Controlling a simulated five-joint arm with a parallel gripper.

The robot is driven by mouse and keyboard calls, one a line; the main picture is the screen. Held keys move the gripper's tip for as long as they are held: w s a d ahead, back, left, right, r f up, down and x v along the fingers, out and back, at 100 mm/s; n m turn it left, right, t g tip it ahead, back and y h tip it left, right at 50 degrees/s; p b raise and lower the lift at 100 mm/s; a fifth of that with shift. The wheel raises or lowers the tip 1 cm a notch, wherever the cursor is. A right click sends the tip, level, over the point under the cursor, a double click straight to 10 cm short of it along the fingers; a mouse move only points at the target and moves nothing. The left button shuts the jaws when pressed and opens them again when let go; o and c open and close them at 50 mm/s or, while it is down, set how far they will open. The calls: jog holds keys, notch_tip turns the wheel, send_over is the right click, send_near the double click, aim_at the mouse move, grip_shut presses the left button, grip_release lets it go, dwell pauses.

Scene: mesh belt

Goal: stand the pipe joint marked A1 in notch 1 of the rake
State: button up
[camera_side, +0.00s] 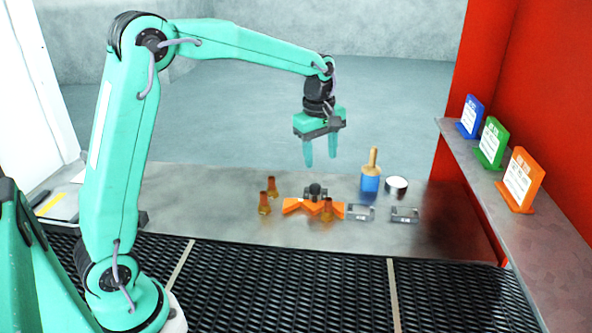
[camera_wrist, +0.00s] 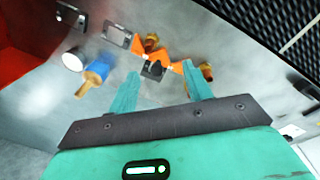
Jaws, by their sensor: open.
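The orange rake (camera_side: 294,204) lies on the metal table, and its orange arms also show in the wrist view (camera_wrist: 138,47). Two amber pipe joints stand left of it, one behind (camera_side: 272,185) and one nearer (camera_side: 264,204). A third amber pipe joint (camera_side: 327,210) is at the rake's right part; it also shows in the wrist view (camera_wrist: 151,42). I cannot tell whether it stands in a notch. No A1 mark or notch number is readable. My gripper (camera_side: 320,162) is open and empty, high above the table behind the rake; its fingers frame the rake in the wrist view (camera_wrist: 162,72).
A dark fitting (camera_side: 315,190) is at the rake's back. Mesh belt (camera_side: 300,290) runs in front; a shelf with signs (camera_side: 492,143) flanks the right.

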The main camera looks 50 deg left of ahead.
jog(key=s+d+r+m+t, duration=0.1)
jog(key=s+r+m, duration=0.25)
jog(key=s, duration=0.25)
jog(key=s+d+r+m+t, duration=0.1)
jog(key=s+r+m, duration=0.25)
jog(key=s, duration=0.35)
jog(key=s+d+f+m+t, duration=0.1)
jog(key=s+f+m+t, duration=0.1)
jog(key=s+m, duration=0.7)
jog(key=s, duration=0.3)
jog(key=shift+s+d+f+t, duration=0.3)
jog(key=shift+s+d+f, duration=0.05)
jog(key=shift+s+f, duration=0.05)
